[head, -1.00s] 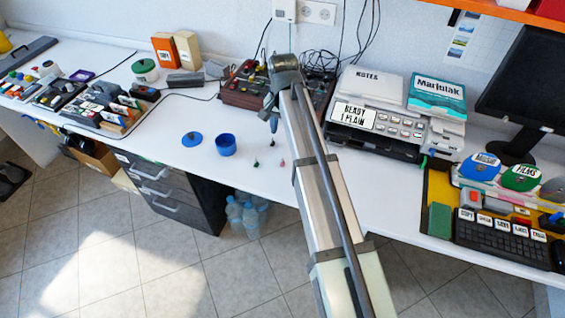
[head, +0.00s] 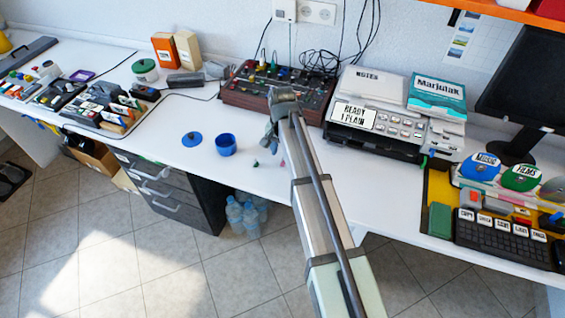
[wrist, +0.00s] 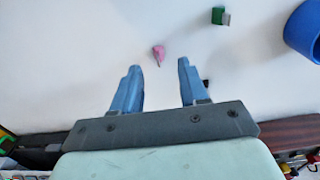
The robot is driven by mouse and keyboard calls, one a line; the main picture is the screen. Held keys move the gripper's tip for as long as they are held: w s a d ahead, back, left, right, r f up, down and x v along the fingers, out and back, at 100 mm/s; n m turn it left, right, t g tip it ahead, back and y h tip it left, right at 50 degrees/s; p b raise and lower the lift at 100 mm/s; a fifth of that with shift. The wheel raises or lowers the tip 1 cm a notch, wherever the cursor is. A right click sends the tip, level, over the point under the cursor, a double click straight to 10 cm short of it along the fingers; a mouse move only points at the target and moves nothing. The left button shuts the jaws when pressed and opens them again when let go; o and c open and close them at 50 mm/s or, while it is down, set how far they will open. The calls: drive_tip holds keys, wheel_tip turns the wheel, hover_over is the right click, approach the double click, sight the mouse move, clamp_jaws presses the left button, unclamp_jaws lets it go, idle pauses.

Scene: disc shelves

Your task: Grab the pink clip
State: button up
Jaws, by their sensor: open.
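The pink clip (wrist: 158,54) lies on the white table in the wrist view, ahead of my fingertips and between their lines, apart from both. In the head view the pink clip (head: 282,163) is a tiny spot just below my gripper (head: 270,142). In the wrist view my gripper (wrist: 156,68) is open, with two blue fingers and nothing between them.
A blue cup (head: 226,145) and a blue lid (head: 192,140) stand left of my gripper. A dark red control box (head: 250,95) stands behind.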

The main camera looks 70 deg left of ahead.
sight(283, 161)
wheel_tip(283, 161, down, 4)
drive_tip(key=shift+d+f, duration=0.1)
drive_tip(key=shift+c, duration=0.2)
clamp_jaws()
idle(0.3)
